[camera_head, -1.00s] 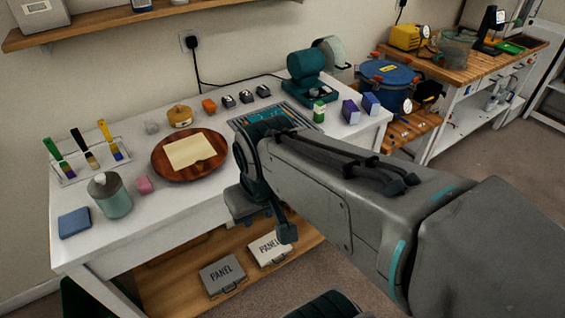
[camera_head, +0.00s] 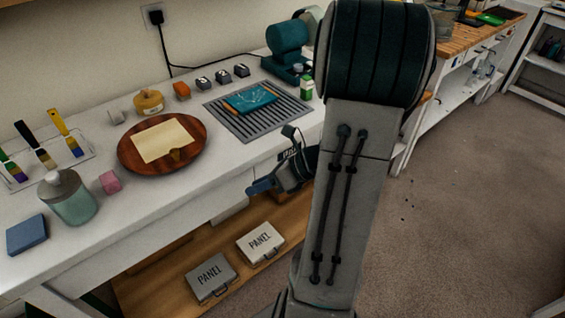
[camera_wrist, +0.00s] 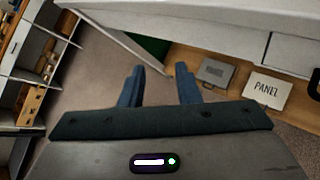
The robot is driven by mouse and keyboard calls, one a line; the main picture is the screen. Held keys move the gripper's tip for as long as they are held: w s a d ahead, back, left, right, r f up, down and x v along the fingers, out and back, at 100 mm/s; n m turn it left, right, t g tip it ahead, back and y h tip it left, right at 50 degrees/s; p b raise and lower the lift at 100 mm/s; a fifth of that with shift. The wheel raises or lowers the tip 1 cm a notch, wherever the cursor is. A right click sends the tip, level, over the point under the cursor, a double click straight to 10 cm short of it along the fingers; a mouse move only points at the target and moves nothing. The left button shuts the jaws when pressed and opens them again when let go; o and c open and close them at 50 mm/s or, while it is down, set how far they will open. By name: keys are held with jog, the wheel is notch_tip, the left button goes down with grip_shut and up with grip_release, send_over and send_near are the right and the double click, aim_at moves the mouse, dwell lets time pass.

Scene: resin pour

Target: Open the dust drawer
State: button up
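The white workbench (camera_head: 130,232) has a slatted grey grate (camera_head: 268,124) set in its top, with a teal piece (camera_head: 249,99) lying on it. A white box-like panel (camera_head: 230,209) shows under the bench edge below the grate, partly hidden; it may be the dust drawer.
Two panel cases (camera_head: 211,278) (camera_head: 260,242) lie on the wooden lower shelf (camera_head: 150,290). A round wooden tray (camera_head: 130,160) with a paper sheet, a jar (camera_head: 68,198) and brushes (camera_head: 35,145) stand on the bench. The floor (camera_head: 450,210) at right is clear.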

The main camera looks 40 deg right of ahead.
jog(key=s+d+f+m+t+h+b, duration=0.1)
jog(key=d+f+m+t+h+b, duration=0.1)
jog(key=d+f+m+t+h, duration=0.65)
jog(key=s+d+f+m+t+b, duration=0.1)
jog(key=d+f+m+b, duration=0.3)
jog(key=d+m, duration=0.95)
jog(key=shift+g, duration=0.25)
jog(key=x, duration=0.8)
jog(key=a+f+x, duration=0.1)
jog(key=x, duration=0.4)
jog(key=shift+p, duration=0.3)
grip_shut()
